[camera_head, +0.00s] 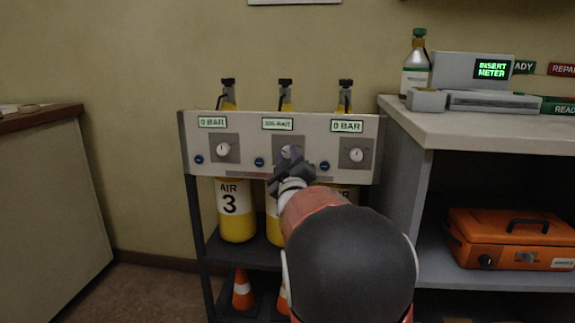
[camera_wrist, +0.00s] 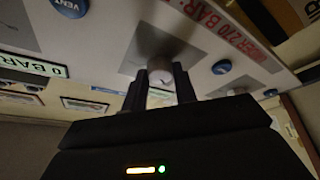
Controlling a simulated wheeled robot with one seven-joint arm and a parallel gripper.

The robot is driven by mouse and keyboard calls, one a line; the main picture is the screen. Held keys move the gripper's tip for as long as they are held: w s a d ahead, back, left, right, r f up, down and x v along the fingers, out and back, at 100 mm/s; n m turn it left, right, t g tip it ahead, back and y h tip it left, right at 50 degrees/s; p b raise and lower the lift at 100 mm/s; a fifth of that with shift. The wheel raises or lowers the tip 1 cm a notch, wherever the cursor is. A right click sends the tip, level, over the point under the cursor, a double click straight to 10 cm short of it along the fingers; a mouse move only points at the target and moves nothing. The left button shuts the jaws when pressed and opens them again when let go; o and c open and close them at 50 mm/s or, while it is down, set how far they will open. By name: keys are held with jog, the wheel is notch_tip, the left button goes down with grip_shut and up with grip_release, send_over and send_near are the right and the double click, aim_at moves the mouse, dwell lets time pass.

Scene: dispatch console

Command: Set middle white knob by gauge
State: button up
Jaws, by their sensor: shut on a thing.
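The grey-white panel (camera_head: 195,146) carries three white knobs in a row, each on a grey plate. The middle white knob (camera_head: 287,152) is partly hidden by my gripper (camera_head: 290,164) in the head view. In the wrist view the knob (camera_wrist: 160,66) sits between the two dark fingers of my gripper (camera_wrist: 159,84), which are shut on it. The middle gauge (camera_head: 277,124) shows text too blurred to read surely. The left gauge (camera_head: 212,122) and right gauge (camera_head: 347,126) read 0 BAR. The left knob (camera_head: 223,149) and right knob (camera_head: 356,155) are untouched.
Blue buttons, one marked VENT (camera_wrist: 70,6), sit beside the knobs. A red label (camera_wrist: 228,30) includes "270 BAR". Yellow cylinders (camera_head: 236,222) stand behind and below the panel. A counter (camera_head: 480,127) with a meter display (camera_head: 491,69) is at right.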

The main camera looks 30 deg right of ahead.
jog(key=shift+n+y, duration=0.4)
jog(key=shift+n, duration=0.7)
jog(key=o, duration=1)
jog(key=shift+c, duration=0.2)
jog(key=b+v, duration=0.1)
jog(key=v, duration=0.6)
jog(key=shift+s, duration=0.4)
